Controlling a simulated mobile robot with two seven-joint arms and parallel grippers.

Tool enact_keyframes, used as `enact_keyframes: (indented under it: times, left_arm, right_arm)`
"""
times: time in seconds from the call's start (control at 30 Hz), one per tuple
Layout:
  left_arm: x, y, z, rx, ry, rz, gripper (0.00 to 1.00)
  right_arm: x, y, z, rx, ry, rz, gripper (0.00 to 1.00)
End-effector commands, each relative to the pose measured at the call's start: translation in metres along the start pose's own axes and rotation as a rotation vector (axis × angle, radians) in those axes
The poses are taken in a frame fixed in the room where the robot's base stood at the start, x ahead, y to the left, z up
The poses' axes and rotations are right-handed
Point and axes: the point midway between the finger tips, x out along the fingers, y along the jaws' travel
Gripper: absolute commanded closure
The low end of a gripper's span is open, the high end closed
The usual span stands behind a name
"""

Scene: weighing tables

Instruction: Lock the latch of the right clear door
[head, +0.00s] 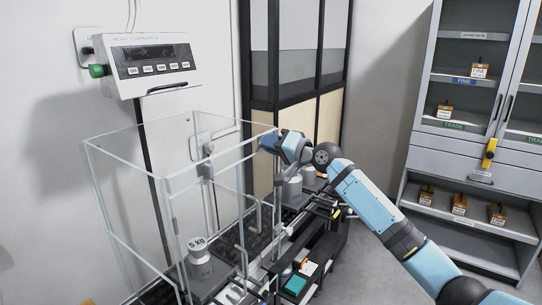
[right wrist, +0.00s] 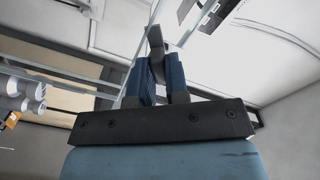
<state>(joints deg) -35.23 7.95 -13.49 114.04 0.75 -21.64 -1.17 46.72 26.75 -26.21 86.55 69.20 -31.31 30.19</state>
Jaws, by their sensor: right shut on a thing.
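The clear box (head: 165,178) with pale frame edges stands on the weighing table at left centre. My right gripper (head: 268,142) is at the upper right corner of this box, where the right clear door is. In the right wrist view its two blue fingers (right wrist: 161,82) are closed around a dark grey piece (right wrist: 156,38), which looks like the latch and sticks out past the fingertips. The head view hides the latch behind the gripper, so I cannot tell its locked state. My left gripper is not in view.
A display unit (head: 155,65) hangs on the wall. A grey cabinet (head: 470,145) holds tagged weights at right. Open floor lies between table and cabinet.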

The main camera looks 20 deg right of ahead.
Motion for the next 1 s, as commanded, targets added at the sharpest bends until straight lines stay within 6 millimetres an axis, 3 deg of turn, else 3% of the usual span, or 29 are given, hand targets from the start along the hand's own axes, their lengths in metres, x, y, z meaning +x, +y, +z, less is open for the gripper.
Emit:
enact_keyframes:
  times: [0.13,0.7,1.0]
  left_arm:
    - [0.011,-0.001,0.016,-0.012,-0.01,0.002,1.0]
    - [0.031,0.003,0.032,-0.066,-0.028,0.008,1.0]
    - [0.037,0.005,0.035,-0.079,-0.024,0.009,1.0]
  right_arm:
    - [0.0,0.004,0.003,-0.141,0.001,0.0,1.0]
    - [0.0,0.002,0.002,-0.664,0.0,0.0,1.0]
    - [0.0,0.001,0.001,-0.85,0.0,0.001,1.0]
